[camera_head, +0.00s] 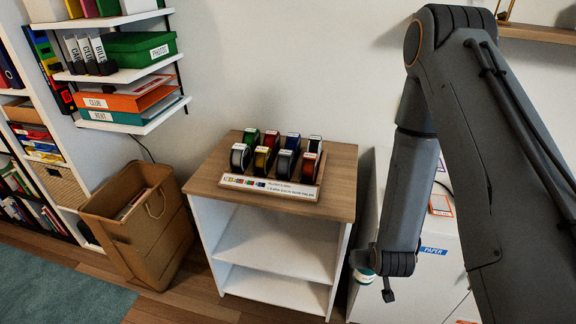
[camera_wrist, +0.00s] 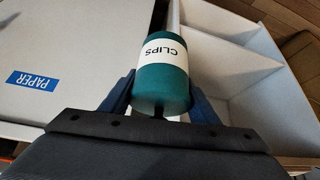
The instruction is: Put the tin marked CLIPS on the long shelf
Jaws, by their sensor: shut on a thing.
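The tin marked CLIPS (camera_wrist: 162,88) is a teal cylinder with a white label, seen large in the wrist view. My gripper (camera_wrist: 160,100) is shut on it, with one blue finger on each side. In the head view only a small part of the tin (camera_head: 366,277) shows below my wrist, mostly hidden by my arm. It is held in front of the white cabinet, beside the small shelf unit. A long wooden shelf (camera_head: 540,34) shows in part on the wall at the upper right, its right part cut off by the frame.
A low shelf unit with a wooden top (camera_head: 340,190) carries several spools in a holder. A white cabinet labelled PAPER (camera_head: 415,285) stands to its right. A brown paper bin (camera_head: 150,235) and a wall rack (camera_head: 130,75) are at left. Wall space above the spools is clear.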

